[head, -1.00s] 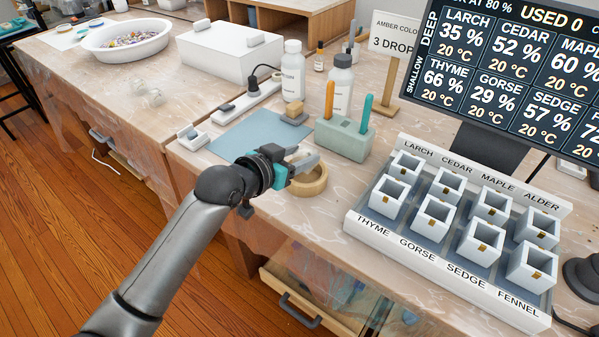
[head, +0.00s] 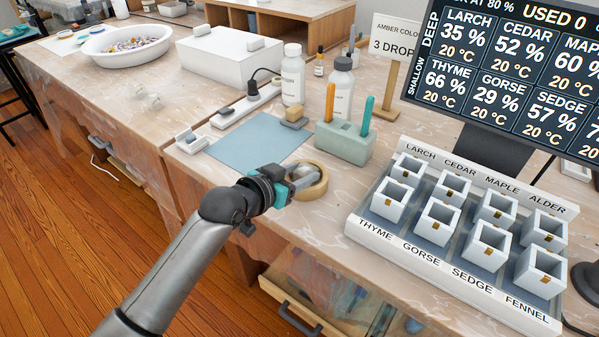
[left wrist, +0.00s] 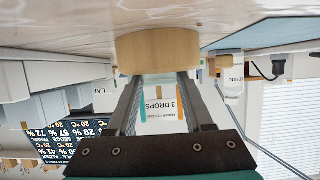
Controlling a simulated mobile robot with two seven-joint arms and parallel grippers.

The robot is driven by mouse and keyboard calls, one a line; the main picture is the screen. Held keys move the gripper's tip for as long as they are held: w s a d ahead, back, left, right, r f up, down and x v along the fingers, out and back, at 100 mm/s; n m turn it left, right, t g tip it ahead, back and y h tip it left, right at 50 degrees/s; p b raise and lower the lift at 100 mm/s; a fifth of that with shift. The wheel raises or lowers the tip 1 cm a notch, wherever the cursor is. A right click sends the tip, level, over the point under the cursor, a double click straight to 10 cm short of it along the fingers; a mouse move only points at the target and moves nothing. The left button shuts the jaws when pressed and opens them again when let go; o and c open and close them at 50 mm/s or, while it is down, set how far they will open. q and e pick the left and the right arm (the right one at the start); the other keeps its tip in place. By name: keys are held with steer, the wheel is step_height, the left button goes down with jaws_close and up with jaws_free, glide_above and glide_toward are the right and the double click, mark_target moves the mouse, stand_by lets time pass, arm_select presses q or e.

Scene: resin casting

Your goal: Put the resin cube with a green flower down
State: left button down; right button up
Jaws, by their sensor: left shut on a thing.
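My left gripper (head: 304,178) is low over the near edge of the workbench, at the round pale wooden ring (head: 318,189). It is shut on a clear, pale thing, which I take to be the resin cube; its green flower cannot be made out. In the left wrist view, upside down, the fingers (left wrist: 160,80) end right at the wooden ring (left wrist: 158,50). Whether the cube touches the ring or bench is hidden by the fingers. My right gripper is not in view.
A blue mat (head: 258,141) lies behind the gripper. A green holder (head: 345,142) with orange and teal sticks stands behind right. A tray (head: 357,220) of several white moulds is at right. Two bottles (head: 293,78) stand farther back. Small clear pieces (head: 150,100) lie at left.

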arm_select(q)
steer(key=c, duration=0.6)
jaws_free()
steer(key=shift+f, duration=0.1)
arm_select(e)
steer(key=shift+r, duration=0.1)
arm_select(q)
steer(key=shift+r, duration=0.25)
steer(key=shift+p+v, duration=2.25)
steer(key=shift+v, duration=3.75)
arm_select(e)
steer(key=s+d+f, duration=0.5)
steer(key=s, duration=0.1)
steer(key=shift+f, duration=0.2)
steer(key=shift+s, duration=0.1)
